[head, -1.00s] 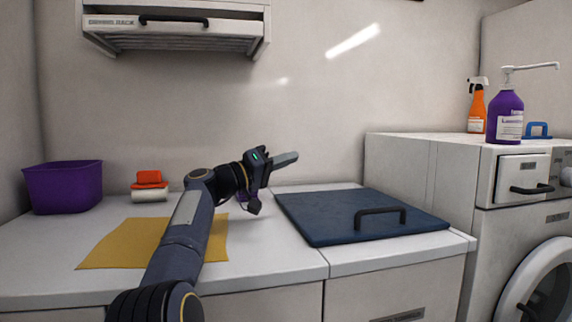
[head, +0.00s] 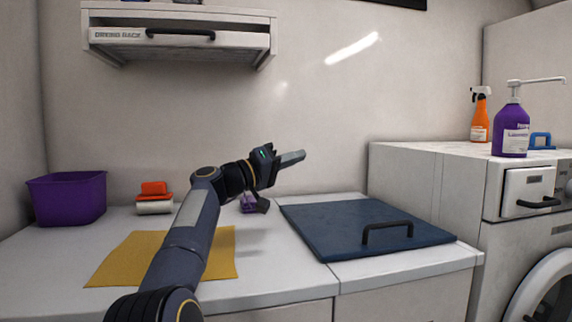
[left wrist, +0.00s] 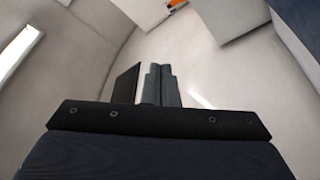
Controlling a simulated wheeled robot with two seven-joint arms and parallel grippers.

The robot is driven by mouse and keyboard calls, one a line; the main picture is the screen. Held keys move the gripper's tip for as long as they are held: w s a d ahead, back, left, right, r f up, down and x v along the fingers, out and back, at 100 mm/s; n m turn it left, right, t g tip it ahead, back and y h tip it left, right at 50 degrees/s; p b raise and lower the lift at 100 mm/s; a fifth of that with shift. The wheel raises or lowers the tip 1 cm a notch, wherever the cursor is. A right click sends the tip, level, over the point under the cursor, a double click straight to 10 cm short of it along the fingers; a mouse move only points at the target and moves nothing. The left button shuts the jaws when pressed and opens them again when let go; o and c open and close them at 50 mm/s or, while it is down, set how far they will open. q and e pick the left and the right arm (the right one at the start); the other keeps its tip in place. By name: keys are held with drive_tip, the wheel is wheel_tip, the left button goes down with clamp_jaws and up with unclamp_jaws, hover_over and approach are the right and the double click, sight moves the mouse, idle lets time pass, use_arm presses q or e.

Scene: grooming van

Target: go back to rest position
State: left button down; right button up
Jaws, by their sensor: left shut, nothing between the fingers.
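My left gripper (head: 292,159) is in the air above the back of the counter, its fingers pointing right. Its fingers (left wrist: 160,85) are together and empty in the left wrist view. The left arm comes up from the lower left, over a yellow cloth (head: 125,262). A small purple and dark object (head: 254,204) lies on the counter below the gripper, apart from it. My right gripper does not show.
A blue lid with a black handle (head: 345,228) lies on the counter to the right. A purple bin (head: 68,199) and a red and white roller-like item (head: 154,197) stand at the left. A drying rack (head: 180,35) hangs above. Purple pump (head: 511,128) and orange spray bottles (head: 480,115) stand on the right-hand unit.

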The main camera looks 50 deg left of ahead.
use_arm(q)
drive_tip(key=s+a+f, duration=0.3)
drive_tip(key=s+a, duration=0.1)
drive_tip(key=s, duration=0.4)
drive_tip(key=shift+a+f, duration=0.25)
drive_tip(key=shift+f, duration=0.1)
drive_tip(key=shift+s, duration=0.1)
